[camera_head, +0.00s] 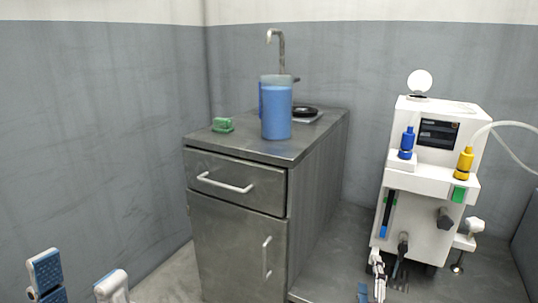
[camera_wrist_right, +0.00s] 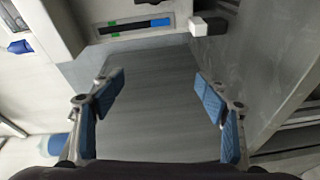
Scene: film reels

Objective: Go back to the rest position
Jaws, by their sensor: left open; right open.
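My left gripper (camera_head: 79,275) shows at the bottom left edge of the head view. Its two fingers with blue pads stand wide apart with nothing between them. My right gripper (camera_head: 370,284) is low in the head view, in front of the white machine, and only partly shows. Neither gripper holds anything.
A metal cabinet (camera_head: 238,240) stands in the middle, bearing a blue container (camera_head: 276,112), a green object (camera_head: 222,125) and a tap (camera_head: 282,50). The white machine (camera_head: 420,205) with a hose stands at right.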

